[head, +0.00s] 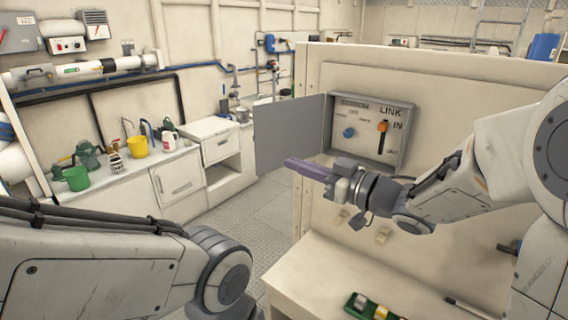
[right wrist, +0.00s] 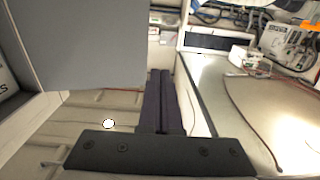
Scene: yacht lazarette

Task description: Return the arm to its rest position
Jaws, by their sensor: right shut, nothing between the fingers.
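My right gripper (head: 300,165) reaches in from the right in the head view, its purple-grey fingers pointing left. It is shut and empty, in front of the lower edge of the open grey cabinet door (head: 280,135); I cannot tell whether it touches the door. In the right wrist view the closed fingers (right wrist: 164,100) lie side by side, with a grey panel to their upper left. My left arm (head: 110,265) crosses the lower left of the head view, and its gripper is out of view.
A grey wall box (head: 342,104) has a blue knob (head: 349,132) and an orange-handled lever (head: 382,127). Below it a pale bench (head: 330,275) holds a green tray (head: 352,304) and a pen-like item (head: 465,307). A left counter carries buckets. The floor between (head: 260,215) is clear.

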